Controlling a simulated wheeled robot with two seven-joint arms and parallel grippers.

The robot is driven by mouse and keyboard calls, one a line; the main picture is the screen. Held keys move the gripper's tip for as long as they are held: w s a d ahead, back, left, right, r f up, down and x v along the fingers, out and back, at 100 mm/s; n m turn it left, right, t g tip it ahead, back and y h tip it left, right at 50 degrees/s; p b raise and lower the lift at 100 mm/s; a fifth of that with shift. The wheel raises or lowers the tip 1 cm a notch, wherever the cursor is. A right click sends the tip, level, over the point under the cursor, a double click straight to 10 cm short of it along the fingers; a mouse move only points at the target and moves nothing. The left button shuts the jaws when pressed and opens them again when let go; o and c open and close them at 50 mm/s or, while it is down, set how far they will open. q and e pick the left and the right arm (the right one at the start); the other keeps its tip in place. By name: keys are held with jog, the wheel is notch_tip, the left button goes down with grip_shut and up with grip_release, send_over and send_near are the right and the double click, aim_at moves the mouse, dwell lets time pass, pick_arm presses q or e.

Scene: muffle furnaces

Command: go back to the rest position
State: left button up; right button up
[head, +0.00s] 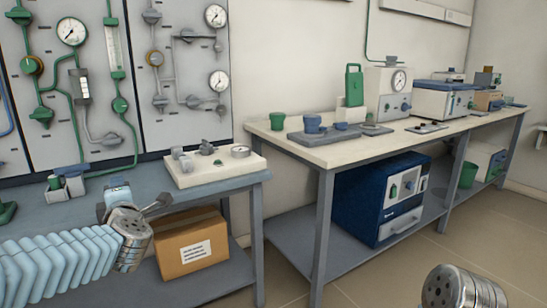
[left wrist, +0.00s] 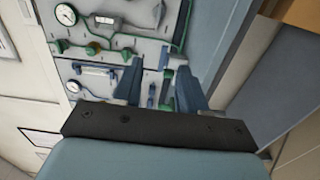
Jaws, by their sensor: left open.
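My left arm comes in from the left in the head view, with its pale blue ribbed sleeve and metal wrist in front of the grey-blue bench (head: 112,215). In the left wrist view my left gripper (left wrist: 159,68) shows two blue fingers standing well apart. Nothing is held between them; the gauge panel (left wrist: 110,50) shows beyond. A metal joint of my right arm stands at the bottom right of the head view. My right gripper is out of view.
A white board with small fittings (head: 208,168) lies on the bench's right end. A cardboard box (head: 190,246) sits on the shelf below. A long table (head: 315,152) carries trays and instruments, with a blue furnace (head: 370,200) underneath. Tiled floor (head: 385,272) is clear at right.

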pick_arm(q)
jog(key=s+d+f+m+g+h, duration=0.15)
jog(key=d+f+m+h, duration=0.45)
jog(key=f, duration=1.2)
jog(key=s+d+f+m+g+h, duration=0.1)
jog(key=d+f+m+g+h, duration=0.2)
jog(key=d+f+m, duration=1)
jog(key=s+d+f+m+g+h, duration=0.1)
jog(key=s+f+g, duration=0.4)
jog(key=s+f, duration=0.7)
jog(key=s+d+f+m+g+h, duration=0.2)
jog(key=s+f+g, duration=0.3)
jog(key=s+f, duration=0.7)
jog(key=shift+s+d+f+h, duration=0.4)
jog(key=shift+s+d+h, duration=0.3)
jog(key=shift+d+h, duration=0.2)
